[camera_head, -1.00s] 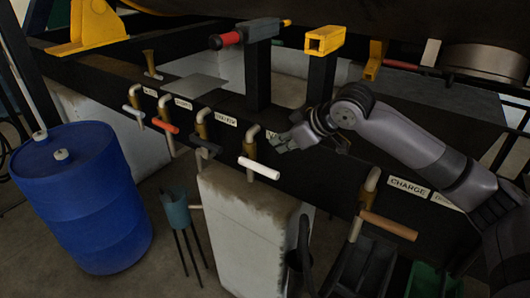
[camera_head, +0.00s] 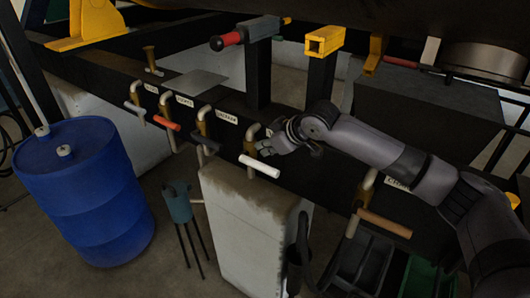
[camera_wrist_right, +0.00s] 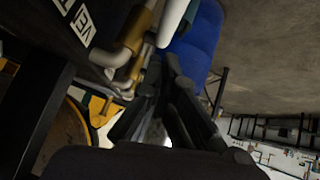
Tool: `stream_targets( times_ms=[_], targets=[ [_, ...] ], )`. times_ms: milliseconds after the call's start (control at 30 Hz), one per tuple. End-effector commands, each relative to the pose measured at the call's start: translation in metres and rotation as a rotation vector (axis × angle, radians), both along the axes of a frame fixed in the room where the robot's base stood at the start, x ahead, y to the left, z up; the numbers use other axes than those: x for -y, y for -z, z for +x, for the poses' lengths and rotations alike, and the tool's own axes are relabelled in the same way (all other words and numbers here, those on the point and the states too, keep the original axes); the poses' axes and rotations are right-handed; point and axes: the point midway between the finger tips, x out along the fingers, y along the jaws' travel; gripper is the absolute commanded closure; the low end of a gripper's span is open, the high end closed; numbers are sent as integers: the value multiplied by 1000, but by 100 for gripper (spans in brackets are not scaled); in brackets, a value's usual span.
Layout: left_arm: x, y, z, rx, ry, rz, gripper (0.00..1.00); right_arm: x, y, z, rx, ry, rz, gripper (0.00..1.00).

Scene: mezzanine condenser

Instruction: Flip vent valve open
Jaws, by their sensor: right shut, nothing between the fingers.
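The vent valve has a white bar handle (camera_head: 260,166) on a pale bent pipe, mounted on the dark beam. In the right wrist view, the white handle (camera_wrist_right: 174,20) is at the top, beside a brass valve body (camera_wrist_right: 137,30) and a partly cut-off label (camera_wrist_right: 82,25) reading "VEN". My right gripper (camera_head: 265,149) is shut and empty, just above and beside the white handle. Its fingers (camera_wrist_right: 161,75) point toward the valve in the wrist view. Whether they touch the handle or pipe I cannot tell. My left gripper is out of view.
Valves with grey, orange and dark handles (camera_head: 166,123) line the beam to the left. A brown-handled valve (camera_head: 384,223) is to the right. A blue drum (camera_head: 75,195) stands at left. A pale block (camera_head: 250,235) stands below the vent valve.

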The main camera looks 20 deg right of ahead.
Motion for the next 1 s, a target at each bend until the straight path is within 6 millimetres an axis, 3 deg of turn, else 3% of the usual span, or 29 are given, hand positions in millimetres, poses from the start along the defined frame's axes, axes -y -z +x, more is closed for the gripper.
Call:
stream_targets(
  times_ms=[67, 200, 400, 800, 1000],
  targets=[
    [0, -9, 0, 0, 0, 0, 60, -6, 8, 10, -3, 1, -1, 100],
    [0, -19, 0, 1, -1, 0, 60, 0, 31, 10, -4, 2, -2, 100],
    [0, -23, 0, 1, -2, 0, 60, 2, 46, 12, 0, 0, -2, 100],
    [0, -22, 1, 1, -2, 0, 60, 2, 49, 12, 2, 0, 1, 100],
    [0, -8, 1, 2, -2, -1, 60, 3, 58, 12, 40, 2, 34, 100]
  ],
)
